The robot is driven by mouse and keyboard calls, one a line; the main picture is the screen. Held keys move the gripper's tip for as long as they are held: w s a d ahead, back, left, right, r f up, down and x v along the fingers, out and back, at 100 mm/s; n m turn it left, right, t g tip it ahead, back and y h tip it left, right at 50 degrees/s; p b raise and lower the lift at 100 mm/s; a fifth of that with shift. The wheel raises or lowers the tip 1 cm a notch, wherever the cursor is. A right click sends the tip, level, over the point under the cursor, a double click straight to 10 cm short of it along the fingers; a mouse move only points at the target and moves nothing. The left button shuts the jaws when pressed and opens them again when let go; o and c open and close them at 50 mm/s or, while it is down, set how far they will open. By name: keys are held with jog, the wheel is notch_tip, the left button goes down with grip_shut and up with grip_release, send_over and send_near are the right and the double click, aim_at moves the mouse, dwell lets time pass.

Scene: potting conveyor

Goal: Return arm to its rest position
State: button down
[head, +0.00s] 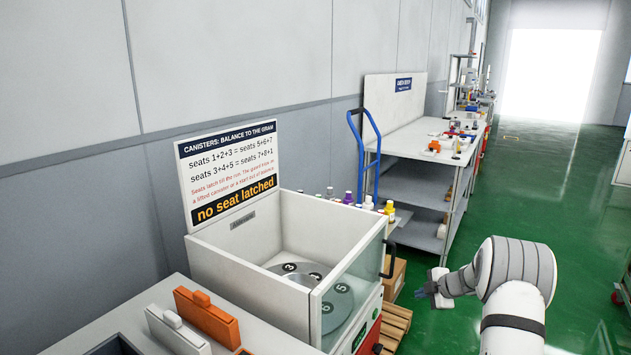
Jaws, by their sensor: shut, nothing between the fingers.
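My gripper (427,290) is at the end of my arm in the lower right of the head view. It points left, in the open space to the right of the white centrifuge-like machine (234,267). It is shut and empty, and it appears clear of the machine's black door handle (390,259). My arm bends over at the elbow and comes up from the bottom edge of the view.
The machine's sign (228,171) reads "no seat latched"; numbered seats (300,271) show inside. Orange (207,318) and white (176,331) handled pieces stand at lower left. Behind are bottles (389,209), a blue-handled cart (367,150) and a workbench (421,147). Green floor (560,190) is open at right.

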notch_tip(320, 180, up, 18)
jog(key=s+a+m+t+h+p, duration=0.1)
jog(key=a+m+t+h+p, duration=0.15)
jog(key=m+h, duration=0.3)
jog(key=s+r+m+h, duration=0.2)
jog(key=s+r+m, duration=0.4)
jog(key=s+r, duration=0.25)
jog(key=s+a+m+g+y+p, duration=0.1)
jog(key=s+a, duration=0.4)
jog(key=s, duration=0.7)
jog(key=s+a+m+g+p, duration=0.1)
jog(key=s+a+m+g, duration=0.3)
jog(key=s, duration=0.7)
jog(key=s+a+m+g+y+p, duration=0.1)
jog(key=s+a, duration=0.5)
jog(key=s, duration=0.6)
jog(key=shift+s+f+m+g+y+p, duration=0.35)
jog(key=shift+f+m+g+p, duration=0.15)
jog(key=shift+m+g, duration=0.3)
jog(key=shift+w+d, duration=0.1)
